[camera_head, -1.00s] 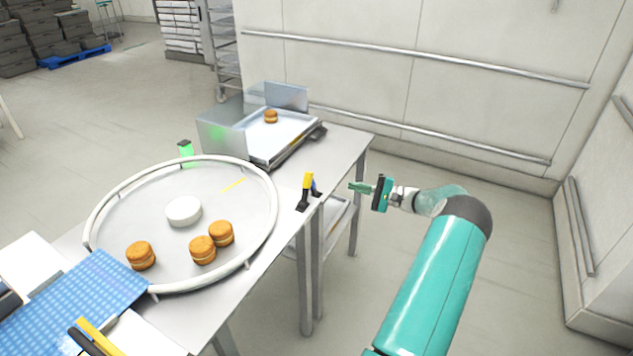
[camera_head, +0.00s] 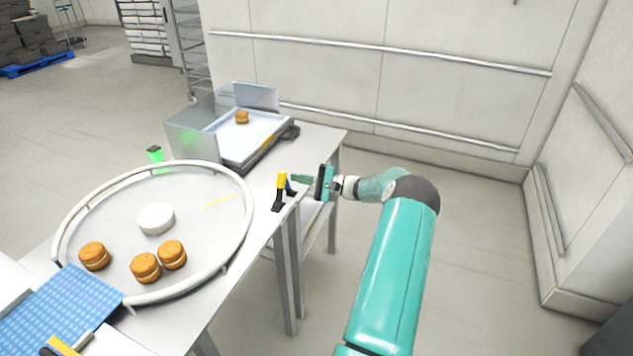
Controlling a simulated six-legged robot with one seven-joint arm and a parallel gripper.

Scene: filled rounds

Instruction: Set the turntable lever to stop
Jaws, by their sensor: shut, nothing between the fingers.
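The turntable (camera_head: 232,239) is a large round grey disc with a raised white rim, at the left on the table. It carries a white round hub (camera_head: 156,219) and three brown filled rounds (camera_head: 172,254). The lever (camera_head: 282,181), with a yellow handle and a black base, stands upright at the table's right edge, beside the turntable. My teal gripper (camera_head: 298,179) is shut and empty, pointing left just right of the lever's handle. It looks very close to the handle; I cannot tell whether they touch. A dark part behind the lever is partly hidden by the fingers.
A metal tray (camera_head: 262,140) with guards and one round (camera_head: 242,117) is at the table's back. A green light (camera_head: 157,160) glows behind the turntable. The floor right of the table is clear, up to the wall.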

